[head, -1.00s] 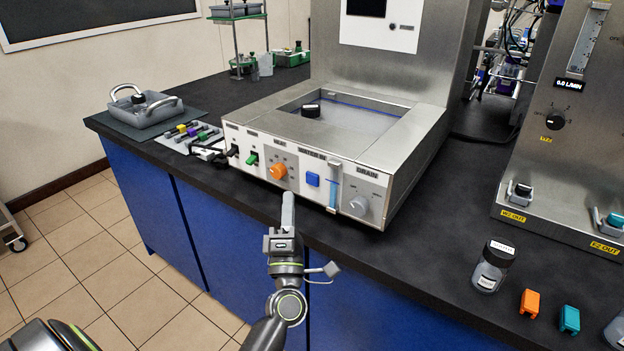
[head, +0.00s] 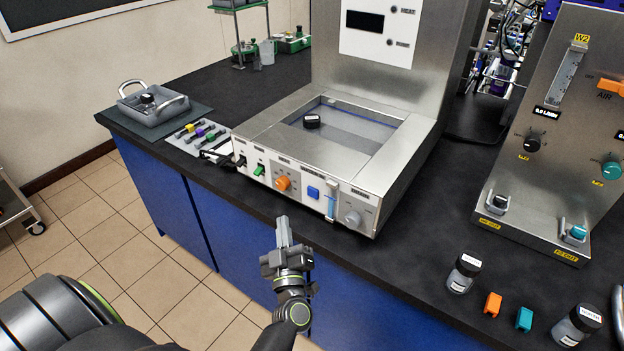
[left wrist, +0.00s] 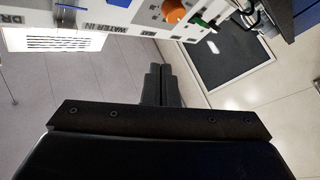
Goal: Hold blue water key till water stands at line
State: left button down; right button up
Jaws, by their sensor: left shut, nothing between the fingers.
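The blue water key (head: 313,192) is on the front panel of the steel water bath (head: 400,150), between the orange heat knob (head: 283,183) and a clear level gauge (head: 331,205). The gauge shows blue inside; its exact level against a line is too small to read. The bath's basin (head: 350,130) holds a black-capped bottle (head: 311,121), and a blue line runs along its far wall. My left gripper (head: 283,222) is shut and empty, in front of and below the panel, apart from the key. Its closed fingers also show in the left wrist view (left wrist: 161,72). My right gripper is out of view.
A grey drain knob (head: 353,218) and a green switch (head: 259,170) sit on the same panel. A grey tray (head: 152,110) stands left on the black bench. Bottles and orange and teal caps (head: 524,318) stand at right. Free floor lies before the bench.

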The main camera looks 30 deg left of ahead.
aim_at(313, 193)
pick_arm(q)
jog(key=shift+s+d+m, duration=0.1)
jog(key=shift+s+m, duration=0.1)
jog(key=shift+m, duration=0.3)
jog(key=w+b, duration=0.1)
jog(key=w, duration=0.8)
jog(key=shift+d, duration=0.3)
jog(key=shift+w, duration=0.1)
dwell(1.8)
jog(key=shift+w, duration=0.25)
